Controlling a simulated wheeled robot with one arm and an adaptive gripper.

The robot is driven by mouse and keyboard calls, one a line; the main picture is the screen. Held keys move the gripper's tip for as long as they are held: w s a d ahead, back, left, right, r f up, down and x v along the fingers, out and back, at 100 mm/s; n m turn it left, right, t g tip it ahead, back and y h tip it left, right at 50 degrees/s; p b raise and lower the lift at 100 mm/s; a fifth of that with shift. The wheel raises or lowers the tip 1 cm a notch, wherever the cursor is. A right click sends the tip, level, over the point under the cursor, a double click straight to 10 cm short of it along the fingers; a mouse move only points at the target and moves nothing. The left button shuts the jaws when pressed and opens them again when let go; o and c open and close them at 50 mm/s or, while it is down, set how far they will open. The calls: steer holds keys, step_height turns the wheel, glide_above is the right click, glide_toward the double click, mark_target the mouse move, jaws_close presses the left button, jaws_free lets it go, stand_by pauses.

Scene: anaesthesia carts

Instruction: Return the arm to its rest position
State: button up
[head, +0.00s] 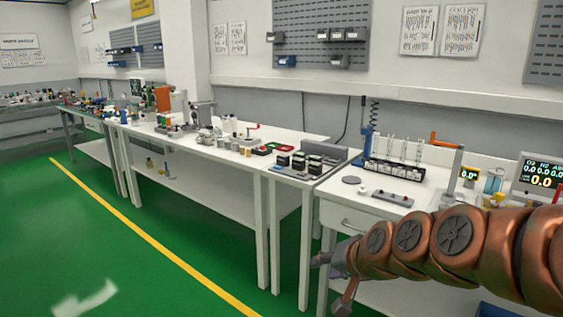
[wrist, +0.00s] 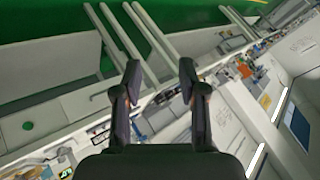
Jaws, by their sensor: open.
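My copper-coloured arm reaches in from the right edge of the head view, in front of the right-hand bench. My gripper (head: 334,281) is at its left end, low beside the front of that bench and over the floor. In the wrist view my gripper (wrist: 160,80) shows two dark fingers spread apart with nothing between them. The wrist view is tilted, with the benches running diagonally behind the fingers.
The right-hand bench (head: 337,216) carries a rack of glass tubes (head: 396,168) and a display (head: 540,178). A long white bench (head: 190,150) with many small items runs to the left. The green floor (head: 100,240) with a yellow line is clear.

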steer(key=s+d+n+g+h+p, duration=0.1)
steer(key=s+d+g+p, duration=0.1)
steer(key=s, duration=0.8)
steer(key=s+d+r+n+g+h+p, duration=0.1)
steer(key=s+d+g+h+p, duration=0.1)
steer(key=s, duration=0.9)
steer(key=s+d+r+n+g+h+p, duration=0.1)
steer(key=s+d+g+p, duration=0.3)
steer(key=s, duration=0.7)
steer(key=shift+d+r+g+h+p, duration=0.15)
steer(key=shift+r+g+h+p, duration=0.15)
steer(key=shift+g+p, duration=0.45)
